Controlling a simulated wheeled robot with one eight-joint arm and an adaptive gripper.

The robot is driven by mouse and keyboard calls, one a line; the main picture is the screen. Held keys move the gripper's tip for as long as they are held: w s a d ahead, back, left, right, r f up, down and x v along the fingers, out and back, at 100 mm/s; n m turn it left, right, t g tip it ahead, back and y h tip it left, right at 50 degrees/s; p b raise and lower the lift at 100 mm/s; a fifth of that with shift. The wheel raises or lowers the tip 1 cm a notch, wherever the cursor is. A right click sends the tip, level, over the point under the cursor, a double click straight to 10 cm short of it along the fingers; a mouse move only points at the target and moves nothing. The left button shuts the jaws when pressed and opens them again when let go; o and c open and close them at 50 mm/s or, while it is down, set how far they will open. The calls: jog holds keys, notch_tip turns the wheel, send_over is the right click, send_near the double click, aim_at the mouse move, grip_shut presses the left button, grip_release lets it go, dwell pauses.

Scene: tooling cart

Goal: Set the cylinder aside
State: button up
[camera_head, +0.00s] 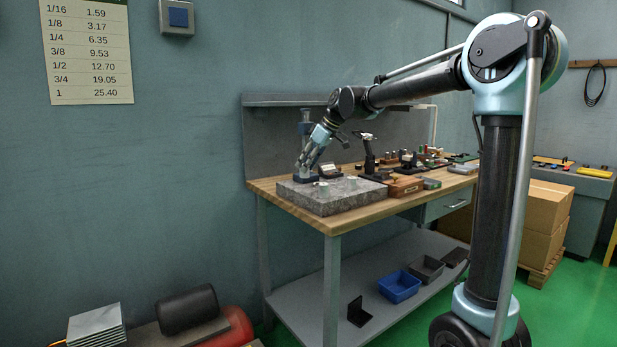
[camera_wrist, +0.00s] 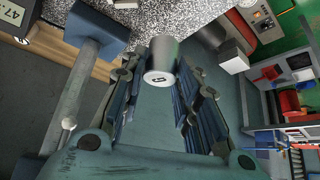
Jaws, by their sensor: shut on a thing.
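A pale grey cylinder (camera_wrist: 162,60) with a dark mark on its end face sits between my fingers in the wrist view. My gripper (camera_wrist: 158,82) is shut on it. In the head view my gripper (camera_head: 303,164) is above the left back part of the grey granite plate (camera_head: 335,200), in front of the upright blue gauge column (camera_head: 305,122). The held cylinder is too small to make out there. Two small pale pieces stand on the plate, one left (camera_head: 322,188) and one right (camera_head: 352,183). The speckled plate also shows in the wrist view (camera_wrist: 205,14).
A dark stand (camera_head: 369,158) is right of the plate, with a brown wooden box (camera_head: 405,186) and several small tools beyond on the wooden bench (camera_head: 333,224). The gauge column is close beside my fingers in the wrist view (camera_wrist: 80,85). Bare granite shows at the plate's front.

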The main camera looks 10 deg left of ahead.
aim_at(307, 177)
jog(key=shift+f, duration=2.15)
jog(key=shift+f, duration=0.1)
jog(key=o, duration=1.1)
